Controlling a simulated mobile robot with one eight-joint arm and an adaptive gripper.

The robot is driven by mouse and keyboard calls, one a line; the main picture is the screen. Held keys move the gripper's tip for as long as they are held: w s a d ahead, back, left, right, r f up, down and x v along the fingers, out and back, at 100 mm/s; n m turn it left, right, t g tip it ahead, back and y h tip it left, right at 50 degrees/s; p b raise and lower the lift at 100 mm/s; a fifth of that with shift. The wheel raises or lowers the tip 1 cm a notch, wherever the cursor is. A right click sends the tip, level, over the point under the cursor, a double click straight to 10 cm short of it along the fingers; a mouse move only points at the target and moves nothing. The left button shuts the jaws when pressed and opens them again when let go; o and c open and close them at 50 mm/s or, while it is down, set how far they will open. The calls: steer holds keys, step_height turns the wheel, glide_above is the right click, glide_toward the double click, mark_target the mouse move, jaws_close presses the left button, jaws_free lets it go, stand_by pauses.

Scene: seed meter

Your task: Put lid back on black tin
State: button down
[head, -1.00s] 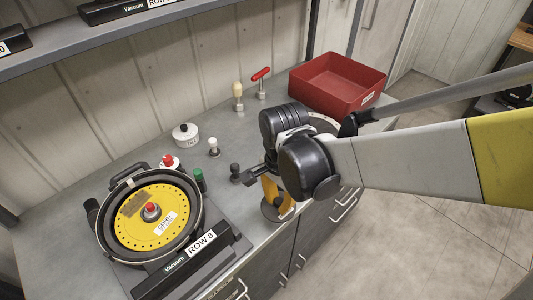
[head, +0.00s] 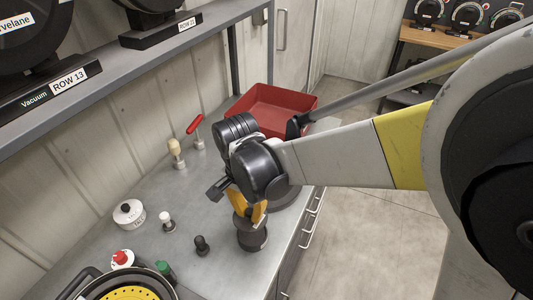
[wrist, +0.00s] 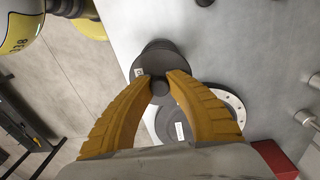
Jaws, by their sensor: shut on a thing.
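My gripper (wrist: 160,86) is shut on the knob of the dark round lid (wrist: 151,64), between its two yellow fingers. In the head view, my gripper (head: 247,208) points down near the counter's front edge. The black tin (head: 252,239) stands upright on the counter directly below the lid and gripper. In the wrist view, the lid covers most of the tin. I cannot tell whether the lid touches the tin's rim or hangs just above it.
A white pot (head: 128,213), a white-knobbed piece (head: 167,222) and a black-knobbed piece (head: 202,245) stand to the left. A red bin (head: 272,108) is behind my arm. A pale holed disc (wrist: 239,104) lies near the tin. A shelf (head: 150,58) overhangs the back.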

mark_target(253, 234)
steer(key=shift+s+d+f+b, duration=0.15)
steer(key=shift+f+b, duration=0.5)
steer(key=shift+f, duration=0.2)
steer(key=shift+f+b, duration=1.7)
steer(key=shift+f, duration=0.6)
steer(key=shift+f+b, duration=0.15)
steer(key=shift+b, duration=0.15)
steer(key=c, duration=0.8)
jaws_free()
steer(key=shift+r, duration=0.2)
steer(key=shift+r+p, duration=2.6)
steer(key=shift+r, duration=0.8)
